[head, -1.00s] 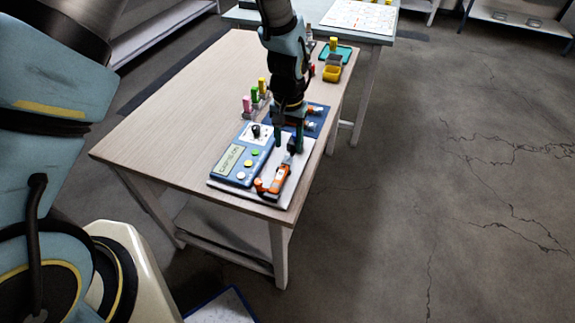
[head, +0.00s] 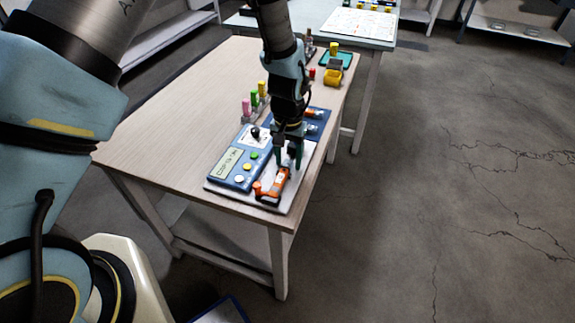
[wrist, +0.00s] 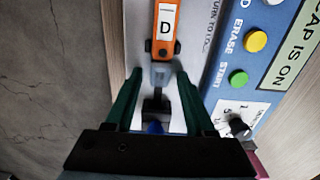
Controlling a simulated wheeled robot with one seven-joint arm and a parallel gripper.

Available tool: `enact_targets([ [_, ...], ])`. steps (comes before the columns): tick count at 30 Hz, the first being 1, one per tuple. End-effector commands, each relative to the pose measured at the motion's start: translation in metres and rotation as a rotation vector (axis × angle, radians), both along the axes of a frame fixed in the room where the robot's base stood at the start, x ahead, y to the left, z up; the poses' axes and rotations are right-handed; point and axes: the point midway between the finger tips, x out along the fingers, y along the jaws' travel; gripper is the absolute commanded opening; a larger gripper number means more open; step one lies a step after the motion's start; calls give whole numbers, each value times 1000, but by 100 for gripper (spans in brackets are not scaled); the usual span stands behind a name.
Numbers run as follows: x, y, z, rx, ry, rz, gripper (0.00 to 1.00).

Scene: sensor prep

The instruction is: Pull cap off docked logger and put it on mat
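The docked logger (head: 272,186) is orange with a white label, lying on a light dock plate beside the blue panel; the wrist view shows its label "D" (wrist: 166,24). A grey cap (wrist: 160,76) sits on the logger's end. My gripper (head: 289,160) is open just above that end. In the wrist view its green fingers (wrist: 156,84) stand on either side of the cap, with gaps visible. A dark block with a blue part lies below the cap between the fingers.
The blue panel (head: 237,168) has coloured buttons, a dial and a display; the wrist view reads "CAP IS ON" (wrist: 301,45). Pink, green and yellow-topped pieces (head: 254,99) stand behind it. The table's left side (head: 180,120) is clear.

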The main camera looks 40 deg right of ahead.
Motion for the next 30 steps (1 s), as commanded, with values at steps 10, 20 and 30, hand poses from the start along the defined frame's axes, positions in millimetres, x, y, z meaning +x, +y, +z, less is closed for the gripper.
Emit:
enact_targets([
  [10, 0, 0, 0, 0, 0, 0, 14],
  [20, 0, 0, 0, 0, 0, 0, 0],
  [30, 3, -4, 0, 0, 0, 0, 0],
])
